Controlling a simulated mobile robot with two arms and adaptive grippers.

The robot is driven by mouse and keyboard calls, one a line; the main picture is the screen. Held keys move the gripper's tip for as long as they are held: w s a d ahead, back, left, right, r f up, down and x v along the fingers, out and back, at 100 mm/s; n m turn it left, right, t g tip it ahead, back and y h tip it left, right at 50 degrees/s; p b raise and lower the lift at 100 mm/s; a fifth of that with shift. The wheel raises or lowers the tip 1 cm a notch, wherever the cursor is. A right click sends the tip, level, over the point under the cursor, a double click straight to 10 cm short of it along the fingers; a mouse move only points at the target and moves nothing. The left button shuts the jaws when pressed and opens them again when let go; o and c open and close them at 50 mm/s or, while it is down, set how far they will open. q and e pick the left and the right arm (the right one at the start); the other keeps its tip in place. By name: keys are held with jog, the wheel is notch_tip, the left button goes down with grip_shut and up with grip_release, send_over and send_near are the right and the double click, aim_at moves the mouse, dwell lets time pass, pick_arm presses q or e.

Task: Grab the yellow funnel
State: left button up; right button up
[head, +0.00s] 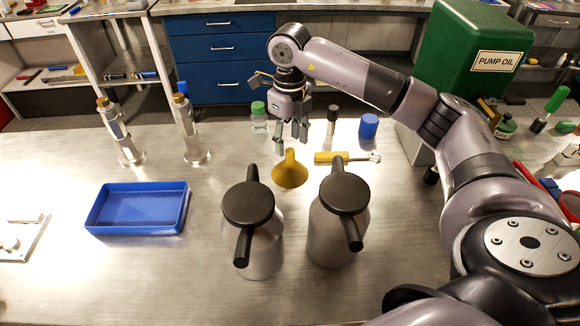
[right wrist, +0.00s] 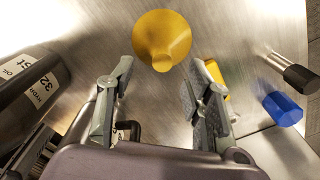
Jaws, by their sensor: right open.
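The yellow funnel (head: 290,171) stands wide end down on the metal table, its spout pointing up, just behind the two silver jugs in the head view. In the right wrist view the yellow funnel (right wrist: 162,40) lies beyond the fingertips, roughly centred between them. My right gripper (head: 291,138) hangs pointing down above and slightly behind the funnel. Its fingers (right wrist: 160,78) are spread apart with nothing between them, and they do not appear to touch the funnel. My left gripper is not in either view.
Two silver jugs with black lids (head: 250,205) (head: 343,195) stand close in front of the funnel. A yellow-handled tool (head: 332,158), a blue cap (head: 369,126) and a green-capped bottle (head: 259,117) are nearby. A blue tray (head: 102,222) sits left. The table between tray and jugs is clear.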

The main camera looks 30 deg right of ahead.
aim_at(290, 151)
notch_tip(290, 151, down, 4)
jog(key=shift+w+d+f+p, duration=0.1)
jog(key=shift+f+p, duration=0.1)
jog(key=shift+p, duration=0.55)
jog(key=shift+f, duration=0.45)
grip_shut()
